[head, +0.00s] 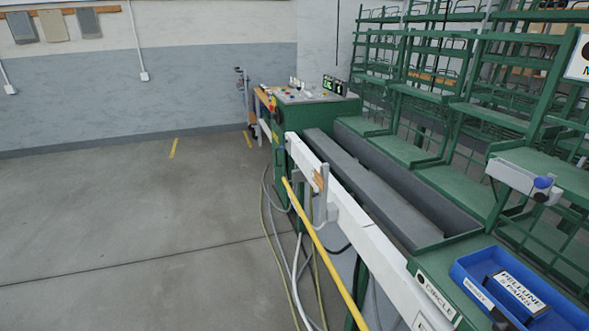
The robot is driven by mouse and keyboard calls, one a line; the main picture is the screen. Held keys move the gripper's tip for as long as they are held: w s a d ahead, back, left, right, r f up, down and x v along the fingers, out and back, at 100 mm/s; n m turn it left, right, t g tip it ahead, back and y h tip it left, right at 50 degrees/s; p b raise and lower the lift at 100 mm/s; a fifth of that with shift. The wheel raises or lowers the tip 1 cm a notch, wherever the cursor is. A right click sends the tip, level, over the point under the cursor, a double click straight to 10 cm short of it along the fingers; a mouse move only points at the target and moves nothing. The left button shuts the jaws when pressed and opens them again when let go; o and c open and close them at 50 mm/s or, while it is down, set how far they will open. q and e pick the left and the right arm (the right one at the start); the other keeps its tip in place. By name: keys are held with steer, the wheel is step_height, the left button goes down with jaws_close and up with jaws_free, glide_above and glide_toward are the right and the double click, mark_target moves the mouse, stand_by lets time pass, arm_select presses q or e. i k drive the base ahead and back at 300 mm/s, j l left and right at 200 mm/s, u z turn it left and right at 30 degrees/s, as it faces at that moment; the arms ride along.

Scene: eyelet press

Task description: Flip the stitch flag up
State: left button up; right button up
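No part that I can name for certain as the stitch flag shows in the head view. A small orange-brown piece (319,181) sits by a grey upright bracket (323,205) on the white rail (372,232) of the long green machine. I cannot tell whether this is the flag or whether it is up or down. At the machine's far end is a control panel (300,95) with coloured buttons and a small green-lit display (328,86). Neither of my grippers is in view.
A yellow rail (325,250) and loose hoses (272,225) run along the machine's left side. A blue bin (468,268) with a label reading "PELLUNE PAIRS" stands at bottom right. Green racks (455,85) line the right. The concrete floor (130,240) on the left is clear.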

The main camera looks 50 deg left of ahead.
mark_target(318, 179)
steer(key=u, duration=1.55)
